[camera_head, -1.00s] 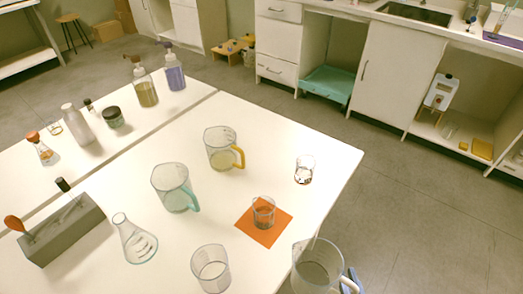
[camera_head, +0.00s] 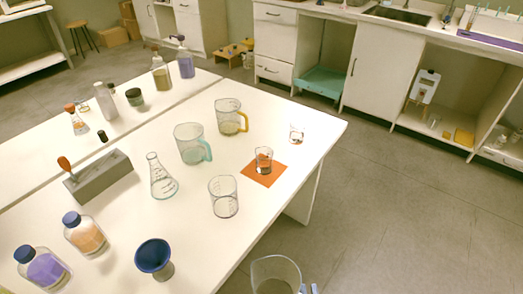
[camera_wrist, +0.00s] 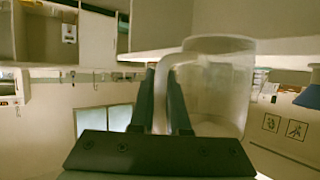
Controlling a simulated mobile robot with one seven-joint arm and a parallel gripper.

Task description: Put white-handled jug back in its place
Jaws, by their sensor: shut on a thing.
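The white-handled jug (camera_head: 275,274) is a clear beaker-like jug at the bottom edge of the head view, its lower part cut off. It appears over the floor, just off the table's near right edge. My gripper (camera_head: 309,288) barely shows to its right. In the wrist view my gripper (camera_wrist: 160,103) has its two dark fingers closed on the pale handle, with the jug's frosted body (camera_wrist: 222,88) to the right. Two similar jugs, a teal-handled one (camera_head: 190,145) and a yellow-handled one (camera_head: 228,116), stand in a row on the white table (camera_head: 220,262).
A clear beaker (camera_head: 224,198) stands nearer than the teal jug. A flask (camera_head: 160,178), a blue funnel-shaped cup (camera_head: 154,257) and capped bottles (camera_head: 86,236) stand to the left. A small beaker (camera_head: 264,160) is on an orange mat (camera_head: 257,178). Bare tabletop lies between the beaker and blue cup.

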